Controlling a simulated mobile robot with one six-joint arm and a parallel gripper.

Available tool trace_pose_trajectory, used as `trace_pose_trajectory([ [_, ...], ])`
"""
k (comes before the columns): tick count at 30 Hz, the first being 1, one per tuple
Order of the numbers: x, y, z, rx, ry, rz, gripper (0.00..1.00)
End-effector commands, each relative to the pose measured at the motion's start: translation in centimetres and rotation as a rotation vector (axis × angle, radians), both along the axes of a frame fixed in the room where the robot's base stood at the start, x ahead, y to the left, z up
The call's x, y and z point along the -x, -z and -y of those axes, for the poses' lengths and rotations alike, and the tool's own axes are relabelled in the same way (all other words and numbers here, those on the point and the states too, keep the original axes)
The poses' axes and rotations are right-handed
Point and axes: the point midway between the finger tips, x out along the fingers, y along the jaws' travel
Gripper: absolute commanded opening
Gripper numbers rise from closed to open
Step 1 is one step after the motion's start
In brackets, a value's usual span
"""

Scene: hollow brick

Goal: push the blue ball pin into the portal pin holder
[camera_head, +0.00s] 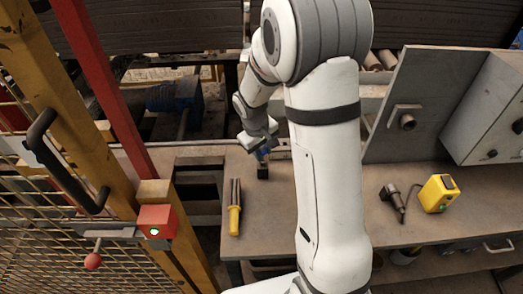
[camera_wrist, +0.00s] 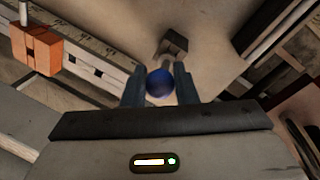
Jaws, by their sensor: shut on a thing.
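The blue ball pin shows in the wrist view as a round blue ball (camera_wrist: 160,83) between the two fingers of my gripper (camera_wrist: 159,90). My gripper is shut on it. In the head view my gripper (camera_head: 263,150) is low over the left part of the bench, with a bit of blue at its tip. A small dark block (camera_head: 262,172) is just below it on the bench; it also shows beyond the ball in the wrist view (camera_wrist: 174,43). I cannot tell whether pin and block touch. A bracket with a round socket (camera_head: 406,120) on the upright grey panel may be the portal pin holder.
A yellow-handled tool (camera_head: 234,212) lies on the bench (camera_head: 270,225) left of my arm. A dark hand tool (camera_head: 396,200) and a yellow device (camera_head: 438,193) are at the right. A red box (camera_head: 157,221) and mesh gate stand at the left. An orange block (camera_wrist: 36,50) shows in the wrist view.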

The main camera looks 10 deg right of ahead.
Motion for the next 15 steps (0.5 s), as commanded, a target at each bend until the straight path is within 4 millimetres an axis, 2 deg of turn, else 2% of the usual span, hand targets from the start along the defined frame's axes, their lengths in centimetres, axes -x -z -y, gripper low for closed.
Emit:
trace_pose_trajectory([
  [15,0.00,1.02,0.02,0.000,0.000,0.000,0.04],
])
